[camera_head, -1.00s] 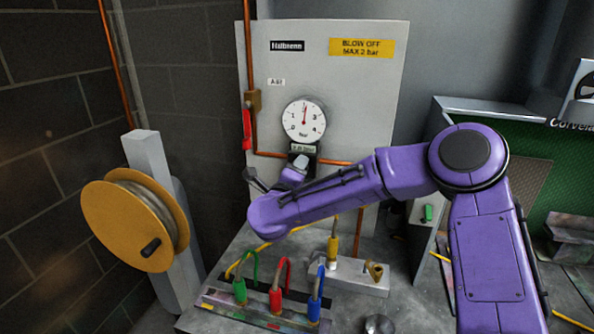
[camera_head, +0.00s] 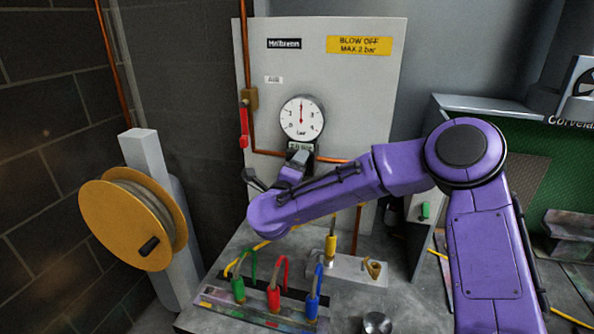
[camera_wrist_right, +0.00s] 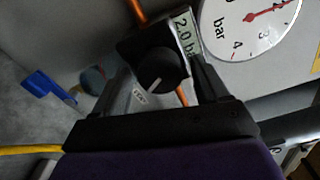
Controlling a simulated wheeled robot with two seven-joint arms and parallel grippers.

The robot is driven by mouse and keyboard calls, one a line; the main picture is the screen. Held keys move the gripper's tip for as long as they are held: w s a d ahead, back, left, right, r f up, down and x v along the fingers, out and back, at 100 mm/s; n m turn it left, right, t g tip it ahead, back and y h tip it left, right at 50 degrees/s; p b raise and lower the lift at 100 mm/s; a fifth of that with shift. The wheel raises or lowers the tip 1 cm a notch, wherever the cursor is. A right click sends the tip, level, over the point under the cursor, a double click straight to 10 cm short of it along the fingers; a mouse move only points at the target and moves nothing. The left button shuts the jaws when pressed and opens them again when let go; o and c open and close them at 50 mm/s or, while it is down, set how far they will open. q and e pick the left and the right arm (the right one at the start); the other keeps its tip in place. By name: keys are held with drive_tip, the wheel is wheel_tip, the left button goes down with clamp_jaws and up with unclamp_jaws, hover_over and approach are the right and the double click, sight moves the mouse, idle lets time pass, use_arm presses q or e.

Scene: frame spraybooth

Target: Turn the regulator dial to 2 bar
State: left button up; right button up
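The pressure gauge (camera_head: 302,118) is on the grey panel, its red needle pointing straight up; it also shows in the right wrist view (camera_wrist_right: 245,28), needle at the 2. The small display (camera_wrist_right: 184,36) below it reads 2.0 ba, its end hidden. The black regulator dial (camera_wrist_right: 162,69) has a white pointer line. My right gripper (camera_wrist_right: 163,82) is at the dial, one finger on each side. A gap shows at the left finger; contact at the right finger is unclear. In the head view my gripper (camera_head: 297,160) covers the dial. My left gripper is out of view.
Red (camera_head: 273,298), green and blue hose couplings stand on a rack below my right arm. A yellow-collared fitting (camera_head: 331,250) stands behind them. A red valve lever (camera_head: 244,127) and copper pipe run left of the gauge. A yellow reel (camera_head: 125,225) is at left.

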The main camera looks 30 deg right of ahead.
drive_tip(key=shift+a, duration=0.1)
drive_tip(key=b+v, duration=0.3)
drive_tip(key=v, duration=0.7)
drive_tip(key=shift+s+b, duration=0.2)
drive_tip(key=shift+b, duration=0.2)
